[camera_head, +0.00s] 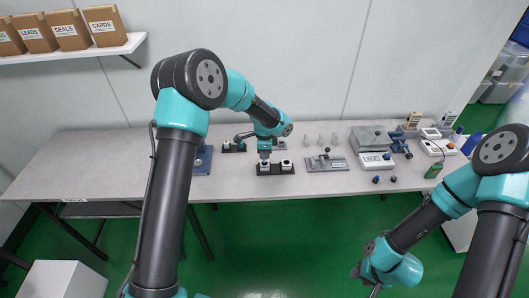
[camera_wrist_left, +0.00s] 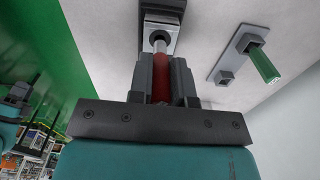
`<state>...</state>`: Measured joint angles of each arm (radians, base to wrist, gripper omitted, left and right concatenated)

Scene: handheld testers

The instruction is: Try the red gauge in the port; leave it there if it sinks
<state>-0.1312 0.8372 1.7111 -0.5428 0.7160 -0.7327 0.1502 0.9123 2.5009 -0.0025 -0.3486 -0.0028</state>
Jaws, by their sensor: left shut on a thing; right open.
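My left gripper (camera_head: 265,160) is shut on the red gauge (camera_wrist_left: 161,80), which shows as a red grip between the two fingers in the left wrist view. Its silver pin (camera_wrist_left: 160,55) points at the dark round hole of a light grey port block (camera_wrist_left: 163,27) on a black base. The pin's tip is at the hole; I cannot tell how far in it is. In the head view, the black base (camera_head: 276,170) with pale blocks is under my left gripper. My right gripper (camera_head: 374,291) is low at the bottom edge, away from the table, with its fingertips mostly cut off.
A green peg (camera_wrist_left: 264,66) stands in a grey holder (camera_wrist_left: 240,48) beside the port in the left wrist view. A grey plate with a clamp (camera_head: 326,163) and a white tester (camera_head: 376,160) are to the right. The left tabletop (camera_head: 95,165) is clear.

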